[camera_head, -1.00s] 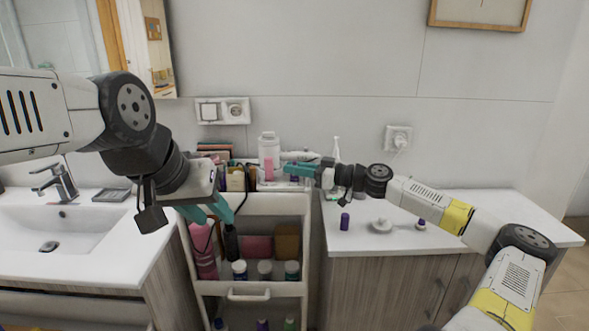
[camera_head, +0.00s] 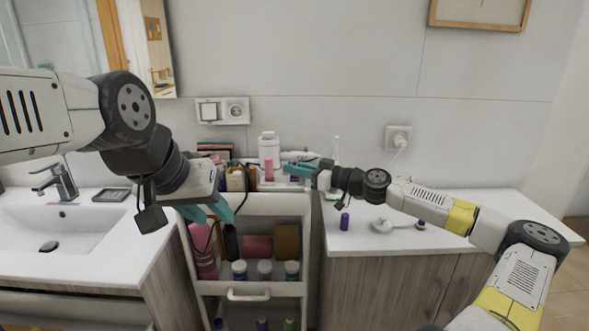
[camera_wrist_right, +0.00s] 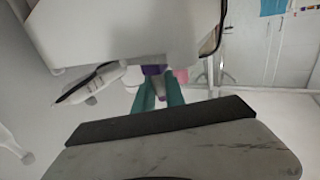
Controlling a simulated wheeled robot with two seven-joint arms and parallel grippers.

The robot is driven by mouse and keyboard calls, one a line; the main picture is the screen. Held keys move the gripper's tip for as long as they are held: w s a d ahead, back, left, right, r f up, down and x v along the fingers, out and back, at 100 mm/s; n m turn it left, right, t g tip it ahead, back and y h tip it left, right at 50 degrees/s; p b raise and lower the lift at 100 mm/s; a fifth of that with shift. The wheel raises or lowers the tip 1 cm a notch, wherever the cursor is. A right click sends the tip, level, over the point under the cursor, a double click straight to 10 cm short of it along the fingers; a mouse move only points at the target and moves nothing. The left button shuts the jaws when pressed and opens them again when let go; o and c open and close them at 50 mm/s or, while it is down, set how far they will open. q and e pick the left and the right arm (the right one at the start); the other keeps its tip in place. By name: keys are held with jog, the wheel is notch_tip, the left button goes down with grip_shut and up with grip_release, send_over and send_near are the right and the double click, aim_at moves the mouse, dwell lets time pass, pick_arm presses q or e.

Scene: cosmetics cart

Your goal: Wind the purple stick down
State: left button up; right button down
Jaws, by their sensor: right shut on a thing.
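The purple stick (camera_wrist_right: 153,69) shows as a small purple piece at the fingertips in the right wrist view. In the head view a bit of purple (camera_head: 294,180) shows below the fingertips, at the cart's top. My right gripper (camera_head: 291,172) reaches in from the right over the cart top. Its teal fingers (camera_wrist_right: 158,82) are close together on the purple stick; most of the stick is hidden. My left gripper (camera_head: 208,212) hangs at the left front of the cart, fingers apart, with nothing seen between them.
The white cart (camera_head: 248,297) stands between the sink (camera_head: 75,235) and the right counter (camera_head: 480,215). A white bottle (camera_head: 269,138) and pink tube (camera_head: 268,170) stand close to the right fingers.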

jog(key=m+t+h, duration=0.2)
jog(key=t, duration=0.1)
jog(key=m+t+h, duration=0.3)
jog(key=shift+s+a, duration=0.15)
jog(key=shift+m+t+h, duration=1.2)
jog(key=shift+m+h, duration=0.4)
jog(key=shift+h, duration=0.6)
jog(key=shift+r+h, duration=0.1)
jog(key=shift+h, duration=0.2)
jog(key=m+t+h, duration=0.1)
jog(key=m+h, duration=0.1)
jog(key=h, duration=0.1)
jog(key=shift+m+h, duration=0.3)
jog(key=shift+m, duration=0.1)
jog(key=m+h, duration=0.2)
jog(key=h, duration=0.2)
jog(key=m+h, duration=0.3)
jog(key=h, duration=0.1)
jog(key=shift+g, duration=0.4)
jog(key=shift+m+g+h, duration=0.8)
jog(key=shift+m+h, duration=0.3)
jog(key=shift+h, duration=0.35)
jog(key=shift+m+g+h, duration=0.8)
jog(key=shift+m+h, duration=0.3)
jog(key=shift+h, duration=0.35)
